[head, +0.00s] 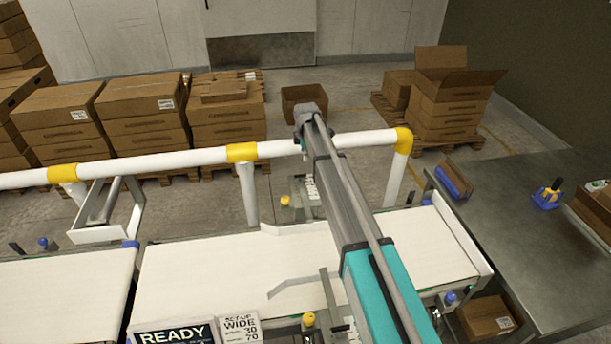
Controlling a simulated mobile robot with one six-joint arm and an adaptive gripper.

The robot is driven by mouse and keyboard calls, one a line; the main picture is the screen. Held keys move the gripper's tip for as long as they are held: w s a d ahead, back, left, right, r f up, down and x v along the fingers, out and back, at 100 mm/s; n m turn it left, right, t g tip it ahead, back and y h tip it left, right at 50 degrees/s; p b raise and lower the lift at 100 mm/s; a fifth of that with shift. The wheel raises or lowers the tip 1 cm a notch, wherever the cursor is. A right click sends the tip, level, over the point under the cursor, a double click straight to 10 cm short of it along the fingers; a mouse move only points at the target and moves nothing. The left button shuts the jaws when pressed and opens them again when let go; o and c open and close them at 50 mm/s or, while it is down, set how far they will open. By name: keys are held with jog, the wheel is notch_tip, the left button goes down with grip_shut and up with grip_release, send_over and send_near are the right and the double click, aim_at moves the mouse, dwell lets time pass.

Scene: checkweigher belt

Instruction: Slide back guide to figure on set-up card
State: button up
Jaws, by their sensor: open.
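The set-up card (240,328) stands at the front edge of the belt and reads "SET-UP WIDE" with the figures 30 and 70. The back guide (288,230) is a pale rail along the far side of the middle belt, partly hidden by my arm. A yellow knob (285,200) and a scale plate (312,188) sit behind it; the scale's figures are too small to read. A front guide (295,285) lies at the near side with its own yellow knob (308,319).
A white rail with yellow bands (200,154) runs behind the belt (200,275). A "READY" display (174,336) stands beside the card. A steel table (510,210) with small items is at right. Cartons on pallets stand beyond the rail. The belt's left part is clear.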

aim_at(303, 175)
jog(key=shift+f, duration=0.2)
jog(key=f+b, duration=0.4)
jog(key=w+f+b, duration=0.1)
jog(key=f+b, duration=0.3)
jog(key=b, duration=0.1)
jog(key=w+f+b, duration=0.1)
jog(key=f+b, duration=0.3)
jog(key=f, duration=0.1)
jog(key=shift+w+a+f, duration=0.1)
jog(key=shift+w+a, duration=0.15)
jog(key=shift+a, duration=0.1)
dwell(0.5)
jog(key=shift+c, duration=0.2)
grip_shut()
